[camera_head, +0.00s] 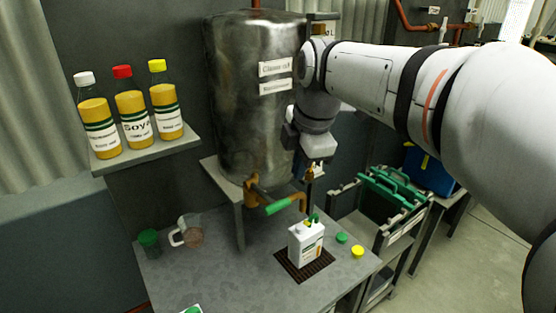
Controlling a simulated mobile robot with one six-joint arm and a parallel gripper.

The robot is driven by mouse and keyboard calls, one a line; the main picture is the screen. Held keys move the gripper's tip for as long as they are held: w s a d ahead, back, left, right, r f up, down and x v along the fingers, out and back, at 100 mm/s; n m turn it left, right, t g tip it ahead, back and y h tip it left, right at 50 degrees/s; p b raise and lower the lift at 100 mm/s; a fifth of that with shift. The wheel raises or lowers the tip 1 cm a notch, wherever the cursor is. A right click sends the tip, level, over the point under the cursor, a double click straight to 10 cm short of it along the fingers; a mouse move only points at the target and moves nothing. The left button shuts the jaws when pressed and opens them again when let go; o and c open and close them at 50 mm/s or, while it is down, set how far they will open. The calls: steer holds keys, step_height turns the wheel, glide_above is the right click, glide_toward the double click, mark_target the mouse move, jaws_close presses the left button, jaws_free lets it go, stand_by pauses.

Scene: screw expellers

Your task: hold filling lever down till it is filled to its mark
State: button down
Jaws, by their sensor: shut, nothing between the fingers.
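The filling lever (277,207) is a green handle on the orange tap (252,192) low on a large metal tank (250,95). A small white canister (302,250) with a green piece at its top stands upright on a dark drip grate (325,265) on the grey table. Its fill level and mark cannot be made out. My gripper (315,173) is shut and empty, pointing down, above and to the right of the lever and apart from it in the picture. Part of an orange fitting shows by its fingertips.
A clear jug (187,232) and a green lid (149,241) stand at the table's left. Three oil bottles (132,117) stand on a shelf. A rack with green-handled crates (392,187) is at right.

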mark_target(277, 203)
steer(key=a+r+n, duration=0.1)
steer(key=w+a+r+n, duration=0.1)
steer(key=n, duration=0.1)
steer(key=shift+w+r, duration=0.2)
steer(key=shift+r, duration=0.1)
steer(key=p+x, duration=0.2)
steer(key=x, duration=1.2)
steer(key=shift+s+a, duration=0.1)
